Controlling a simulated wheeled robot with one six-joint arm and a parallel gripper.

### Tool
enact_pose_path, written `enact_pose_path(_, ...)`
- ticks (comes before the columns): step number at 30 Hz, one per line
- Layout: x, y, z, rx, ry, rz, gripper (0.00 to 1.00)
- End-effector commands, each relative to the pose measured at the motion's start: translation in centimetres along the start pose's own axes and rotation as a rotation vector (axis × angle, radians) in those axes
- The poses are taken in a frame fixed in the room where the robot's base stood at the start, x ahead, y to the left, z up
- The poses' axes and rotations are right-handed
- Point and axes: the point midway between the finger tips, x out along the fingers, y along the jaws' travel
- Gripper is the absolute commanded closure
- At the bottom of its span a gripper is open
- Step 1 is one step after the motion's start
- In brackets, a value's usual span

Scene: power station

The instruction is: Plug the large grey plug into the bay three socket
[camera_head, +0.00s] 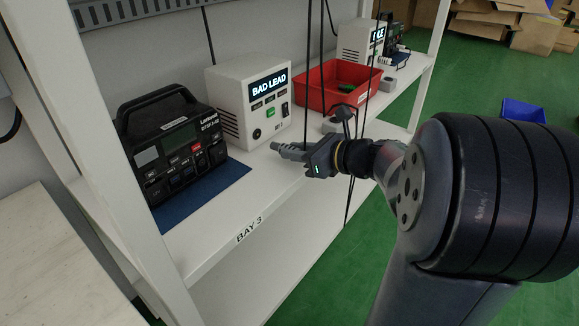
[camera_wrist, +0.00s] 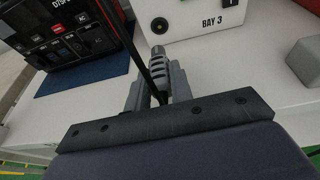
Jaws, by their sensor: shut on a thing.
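My gripper (camera_head: 297,152) is shut on the grey plug (camera_head: 279,147), just in front of the bay three box and above the shelf. In the wrist view the ribbed grey plug (camera_wrist: 158,68) sits between the two grey fingers, with its tip pointing at the box. The white box (camera_head: 227,108) has a lit screen reading BAD LEAD. Its round dark socket (camera_head: 257,134) is low on the front, and also shows in the wrist view (camera_wrist: 159,27) just beyond the plug's tip. A gap shows between tip and socket. A dark cable partly covers the plug in the wrist view.
A black instrument (camera_head: 175,145) stands on a blue mat (camera_head: 215,190) left of the box. A red bin (camera_head: 318,90) stands to its right. A grey block (camera_wrist: 304,62) sits on the shelf at right. Dark cables hang near my gripper. A white post (camera_head: 75,140) stands at left.

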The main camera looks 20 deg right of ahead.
Motion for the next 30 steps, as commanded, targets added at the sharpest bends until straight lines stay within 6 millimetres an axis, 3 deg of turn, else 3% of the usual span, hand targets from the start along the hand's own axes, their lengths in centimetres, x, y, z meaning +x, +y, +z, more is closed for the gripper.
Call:
enact_pose_path(1,0.0,-0.1,-0.6,0.002,-0.016,-0.015,1.0)
enact_pose_path(11,0.0,-0.4,0.2,0.01,-0.047,-0.038,1.0)
enact_pose_path(30,4.7,-0.6,1.6,0.009,-0.046,-0.037,1.0)
